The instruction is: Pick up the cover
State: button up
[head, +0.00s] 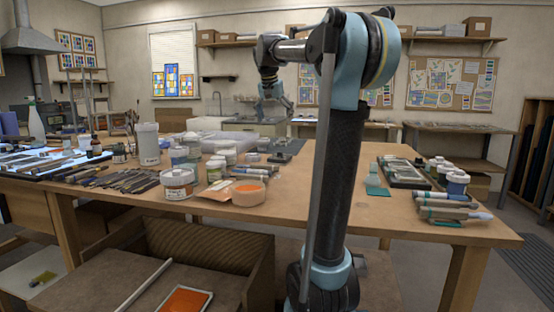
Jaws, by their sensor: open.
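No separate cover can be told apart with certainty in the head view. A white-lidded jar (177,183) stands near the front of the worktable, with its lid on. A pale, low plastic box (222,142) lies further back and may have a lid; this is too small to tell. My gripper (286,106) is open and hangs from my raised arm above the far part of the table. It appears empty and apart from everything on the table. My arm hides a strip in the middle of the table.
A dark tray (404,172), jars (457,183) and tubes (446,204) stand at the right. The wooden tabletop (400,225) is bare at front right.

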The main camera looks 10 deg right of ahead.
send_near(280, 152)
jog(key=x, duration=0.2)
jog(key=w+x, duration=0.1)
jog(key=x, duration=0.2)
jog(key=shift+w+r, duration=0.1)
jog(key=shift+x, duration=2.85)
jog(key=shift+d, duration=0.2)
jog(key=c, duration=1.1)
